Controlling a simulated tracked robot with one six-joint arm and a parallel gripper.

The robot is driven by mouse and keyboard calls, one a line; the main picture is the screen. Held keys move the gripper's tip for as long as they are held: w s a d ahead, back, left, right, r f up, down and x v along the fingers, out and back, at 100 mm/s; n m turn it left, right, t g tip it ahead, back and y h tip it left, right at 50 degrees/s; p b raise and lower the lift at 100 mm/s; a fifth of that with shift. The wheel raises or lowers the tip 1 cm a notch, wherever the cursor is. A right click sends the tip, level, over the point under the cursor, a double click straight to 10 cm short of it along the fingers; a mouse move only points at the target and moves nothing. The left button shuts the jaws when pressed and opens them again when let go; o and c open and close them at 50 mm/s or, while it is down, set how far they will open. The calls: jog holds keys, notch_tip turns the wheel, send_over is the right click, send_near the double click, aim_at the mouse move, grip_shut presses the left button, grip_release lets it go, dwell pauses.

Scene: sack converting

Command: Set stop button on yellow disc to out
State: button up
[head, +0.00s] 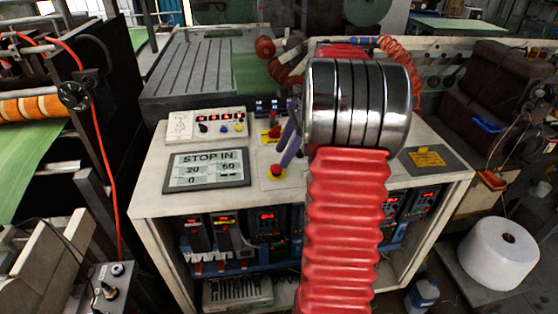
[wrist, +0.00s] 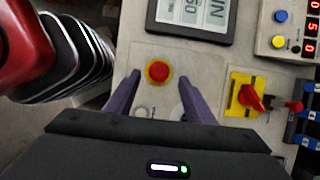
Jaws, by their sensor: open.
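The stop button (head: 277,171) is a red round cap on a yellow disc, set in a pale plate on the white console top. It also shows in the wrist view (wrist: 158,71), above the middle. My gripper (wrist: 160,79) is open and empty, its two purple fingers apart with the button between or just beyond their tips in that view. I cannot tell whether they touch it. In the head view my gripper (head: 284,157) is above and behind the button, partly hidden by my arm. A grey display (head: 207,170) reads "STOP IN", with 20, 60 and 0 below.
A red rotary switch on a yellow plate (wrist: 245,97) sits right of my fingers in the wrist view. A panel with coloured knobs and red digits (head: 206,125) stands behind the display. A dark plate with a yellow label (head: 427,159) lies at the console's right.

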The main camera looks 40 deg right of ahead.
aim_at(277, 166)
jog(key=shift+x, duration=1.8)
jog(key=shift+c, duration=0.4)
grip_shut()
jog(key=shift+d, duration=0.1)
